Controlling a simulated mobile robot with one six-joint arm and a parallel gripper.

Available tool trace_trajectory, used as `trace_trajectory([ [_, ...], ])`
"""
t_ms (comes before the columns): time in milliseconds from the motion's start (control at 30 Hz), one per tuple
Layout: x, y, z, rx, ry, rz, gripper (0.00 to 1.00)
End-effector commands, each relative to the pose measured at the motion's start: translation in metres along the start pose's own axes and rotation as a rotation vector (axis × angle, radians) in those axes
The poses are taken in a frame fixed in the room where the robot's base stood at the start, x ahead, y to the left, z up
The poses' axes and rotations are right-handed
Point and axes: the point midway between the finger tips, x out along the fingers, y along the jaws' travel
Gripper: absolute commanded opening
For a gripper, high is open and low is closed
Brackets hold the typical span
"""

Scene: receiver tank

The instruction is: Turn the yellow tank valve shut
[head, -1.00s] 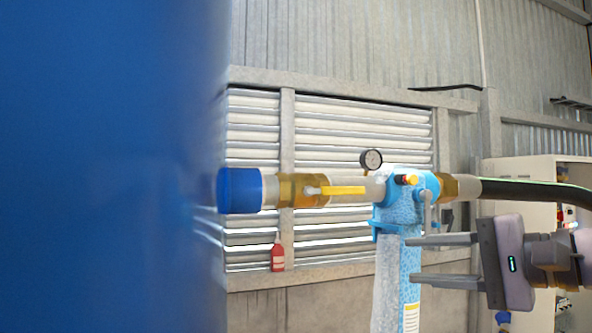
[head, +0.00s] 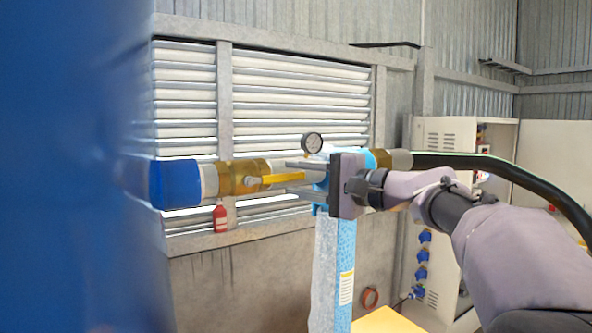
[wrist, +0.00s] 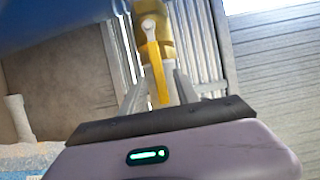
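The yellow valve handle (head: 283,178) lies along the pipe, pointing right from its pivot on the brass valve body (head: 236,178). The valve sits beside a blue fitting (head: 175,183) on the large blue tank (head: 70,170). My gripper (head: 288,179) is open, its fingers pointing left, one above and one below the handle's free end in the head view. In the wrist view the handle (wrist: 156,75) runs between the two open fingers (wrist: 160,92). I cannot tell whether either finger touches it.
A pressure gauge (head: 312,143) stands above the pipe close to my gripper. A light-blue post (head: 345,265) rises below it. A black hose (head: 500,165) runs right. A red bottle (head: 220,217) hangs by the louvred window. A cabinet (head: 445,150) stands at the right.

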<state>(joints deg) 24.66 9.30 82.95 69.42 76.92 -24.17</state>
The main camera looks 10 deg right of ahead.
Motion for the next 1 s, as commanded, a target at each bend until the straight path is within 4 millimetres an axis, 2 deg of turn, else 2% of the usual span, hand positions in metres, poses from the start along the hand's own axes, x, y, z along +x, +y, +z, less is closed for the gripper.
trace_trajectory([
  [267, 0.0033, 0.0006, 0.0002, 0.0, 0.0, 0.0, 0.37],
  [467, 0.0031, 0.0005, 0.0002, 0.0, 0.0, 0.0, 0.0],
  [1000, 0.0029, 0.0002, 0.0002, 0.0, 0.0, 0.0, 0.0],
])
